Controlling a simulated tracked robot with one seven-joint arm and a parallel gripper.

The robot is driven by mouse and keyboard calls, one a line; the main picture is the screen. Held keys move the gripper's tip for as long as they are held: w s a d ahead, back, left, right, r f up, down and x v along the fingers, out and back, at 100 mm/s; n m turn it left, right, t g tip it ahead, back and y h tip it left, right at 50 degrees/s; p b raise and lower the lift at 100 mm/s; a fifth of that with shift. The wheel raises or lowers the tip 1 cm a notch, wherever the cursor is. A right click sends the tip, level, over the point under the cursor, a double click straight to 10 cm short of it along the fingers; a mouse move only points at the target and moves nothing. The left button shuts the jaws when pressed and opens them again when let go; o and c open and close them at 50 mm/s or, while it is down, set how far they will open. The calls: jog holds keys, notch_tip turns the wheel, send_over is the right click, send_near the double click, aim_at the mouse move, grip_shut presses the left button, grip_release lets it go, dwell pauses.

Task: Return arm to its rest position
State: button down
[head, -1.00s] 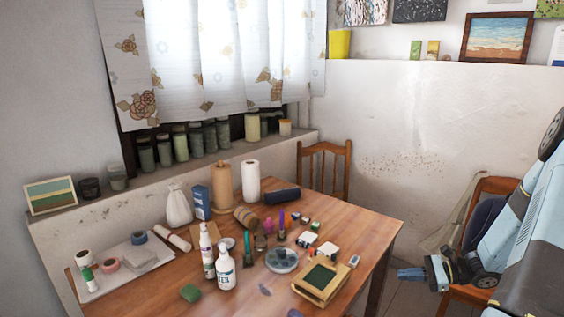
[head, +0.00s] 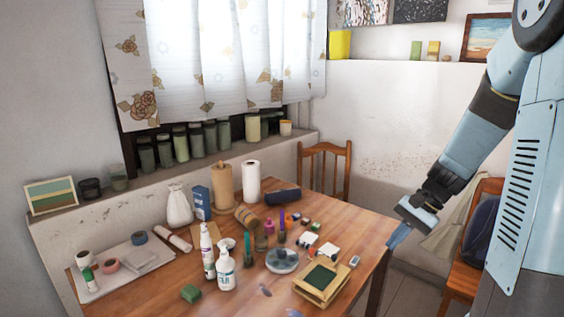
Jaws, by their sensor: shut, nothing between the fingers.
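My arm (head: 470,145) reaches in from the right side of the head view, bent, with its lower link slanting down to the left. My gripper (head: 394,241) hangs at the arm's end, beside the right edge of the wooden table (head: 340,215). Its blue fingers point down and to the left, are shut, and hold nothing. It is apart from the things on the table. Whether it is over or just beyond the table edge is hard to tell.
A wooden box with a green pad (head: 322,280) and a small grey-white block (head: 354,261) lie at the table's right side, nearest my gripper. White bottles (head: 225,270) stand further left. One chair (head: 326,165) stands behind the table, another (head: 462,280) at the right, partly behind my arm.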

jog(key=s+a+r+n+t+h, duration=0.2)
jog(key=s+r+n+t+h, duration=0.1)
jog(key=s+r, duration=0.5)
jog(key=s+a+r+n+t+h, duration=0.2)
jog(key=s+r+n, duration=0.3)
jog(key=s+r, duration=0.3)
jog(key=shift+a+r+t+h, duration=0.2)
jog(key=shift+a+t+h, duration=0.2)
jog(key=shift+t+h, duration=0.25)
